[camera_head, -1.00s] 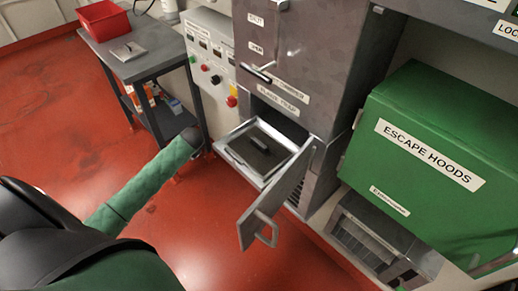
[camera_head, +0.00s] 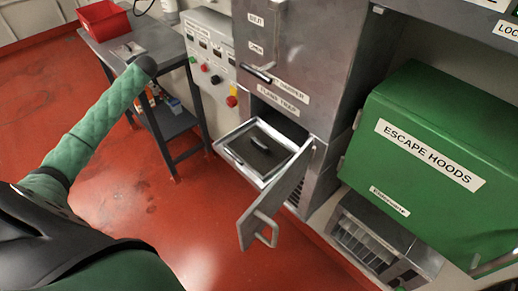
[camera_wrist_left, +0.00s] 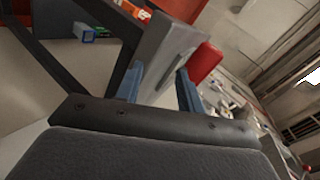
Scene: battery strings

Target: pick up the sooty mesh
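A dark, square mesh panel (camera_head: 262,153) with a small raised handle lies in the pulled-out metal tray (camera_head: 285,172) under the flame trap label. A grey plate (camera_head: 127,50) lies on the small table at the upper left. My left arm reaches toward that table, and its dark end hides the gripper in the head view. In the left wrist view my left gripper (camera_wrist_left: 160,68) has its two blue fingers apart. The grey table top shows edge-on beyond them, and I see nothing clearly held. My right gripper is in neither view.
A red bin (camera_head: 103,20) stands on the grey table (camera_head: 158,40), with boxes on its lower shelf. An open metal door (camera_head: 268,205) hangs beside the tray. A green escape hoods box (camera_head: 425,150) is at right. The red floor is clear between arm and tray.

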